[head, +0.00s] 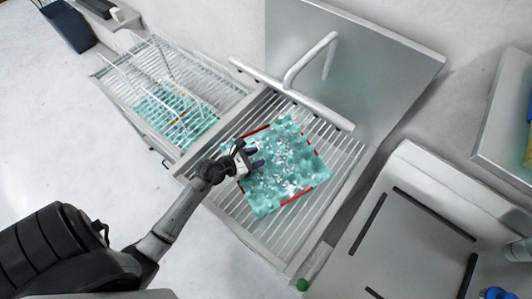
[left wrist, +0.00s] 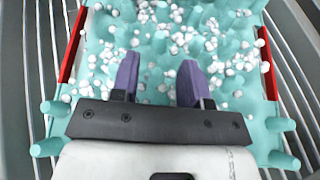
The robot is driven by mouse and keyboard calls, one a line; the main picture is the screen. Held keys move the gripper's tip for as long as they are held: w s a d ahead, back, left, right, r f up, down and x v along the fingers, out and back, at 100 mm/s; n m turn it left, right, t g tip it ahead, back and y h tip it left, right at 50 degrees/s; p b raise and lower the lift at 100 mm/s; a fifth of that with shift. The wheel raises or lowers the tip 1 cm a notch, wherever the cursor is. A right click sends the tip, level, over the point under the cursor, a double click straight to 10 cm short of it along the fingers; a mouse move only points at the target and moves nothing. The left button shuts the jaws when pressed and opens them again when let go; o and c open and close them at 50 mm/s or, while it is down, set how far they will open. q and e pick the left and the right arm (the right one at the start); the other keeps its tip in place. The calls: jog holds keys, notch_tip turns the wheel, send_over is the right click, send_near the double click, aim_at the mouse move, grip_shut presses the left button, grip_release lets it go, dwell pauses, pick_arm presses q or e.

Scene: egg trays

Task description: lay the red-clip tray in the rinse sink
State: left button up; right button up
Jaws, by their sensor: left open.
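The red-clip tray (head: 290,160) is teal, with red strips on its edges and many small white bits over its pegs. It lies on the slatted sink (head: 338,163), below the faucet. My left gripper (head: 253,160) is over the tray's left edge, and its purple fingers are apart. In the left wrist view the tray (left wrist: 85,125) fills most of the picture, with the open left gripper (left wrist: 158,85) above it and nothing between the fingers. I cannot tell whether the fingertips touch the tray. My right gripper is not in view.
A white wire rack (head: 127,95) with another teal tray (head: 190,125) inside stands left of the sink. A faucet (head: 308,62) rises behind the sink. A metal counter with dark bars (head: 368,224) is at right. A green ball-like thing (head: 302,285) is at the sink's front corner.

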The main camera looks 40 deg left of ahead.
pick_arm(q)
jog(key=v, duration=0.5)
jog(key=shift+s+d+r, duration=0.1)
jog(key=shift+r, duration=0.2)
notch_tip(320, 180, up, 11)
jog(key=s+a+n+t+y, duration=0.15)
jog(key=n+t+y, duration=0.6)
jog(key=n, duration=1.55)
jog(key=s+d+f+n+g+h, duration=0.4)
jog(key=s+d+f+n+g, duration=0.8)
jog(key=s+n+g, duration=0.3)
jog(key=shift+s+d+g, duration=0.2)
jog(key=shift+d+g, duration=0.3)
jog(key=shift+g, duration=0.55)
jog(key=shift+r, duration=0.1)
